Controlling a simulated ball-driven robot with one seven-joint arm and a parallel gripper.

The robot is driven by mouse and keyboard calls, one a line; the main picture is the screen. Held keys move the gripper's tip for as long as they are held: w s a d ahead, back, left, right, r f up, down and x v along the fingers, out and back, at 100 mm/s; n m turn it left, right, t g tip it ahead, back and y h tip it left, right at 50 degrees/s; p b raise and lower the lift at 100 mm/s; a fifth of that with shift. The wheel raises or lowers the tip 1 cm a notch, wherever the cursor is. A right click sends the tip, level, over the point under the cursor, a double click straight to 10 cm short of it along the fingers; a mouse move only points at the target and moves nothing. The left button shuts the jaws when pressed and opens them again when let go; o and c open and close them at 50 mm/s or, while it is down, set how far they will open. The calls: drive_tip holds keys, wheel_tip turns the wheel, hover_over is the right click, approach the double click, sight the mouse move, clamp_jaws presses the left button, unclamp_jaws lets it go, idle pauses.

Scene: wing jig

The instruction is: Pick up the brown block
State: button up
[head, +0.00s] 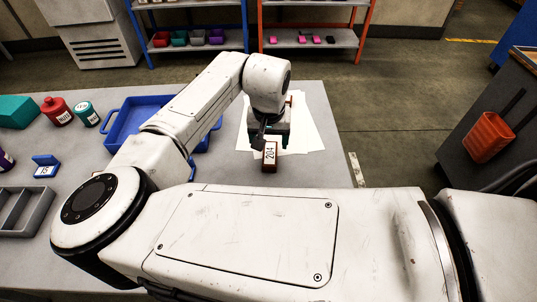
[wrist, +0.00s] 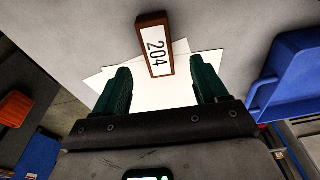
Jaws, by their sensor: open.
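The brown block (head: 268,165) carries a white label reading 204. In the head view it lies on the grey table just in front of my gripper (head: 283,137), at the near edge of some white paper sheets (head: 312,118). In the wrist view the brown block (wrist: 169,66) is ahead of my gripper (wrist: 158,78), roughly midway between its two green fingers and mostly beyond their tips. The fingers are open and wide apart, with nothing between them but paper below. I cannot tell exactly how high my gripper is above the table.
A blue tray (head: 122,130) stands left of the paper, partly hidden by my arm. Red (head: 57,111) and teal (head: 87,114) bottles, a blue block (head: 45,170) and a grey divided tray (head: 18,213) are further left. The table's right edge is near the paper.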

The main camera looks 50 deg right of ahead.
sight(270, 153)
drive_tip(key=shift+d+f, duration=0.15)
drive_tip(key=shift+f, duration=1.25)
drive_tip(key=shift+d+f, duration=0.1)
drive_tip(key=shift+f, duration=1.3)
drive_tip(key=c, duration=1.2)
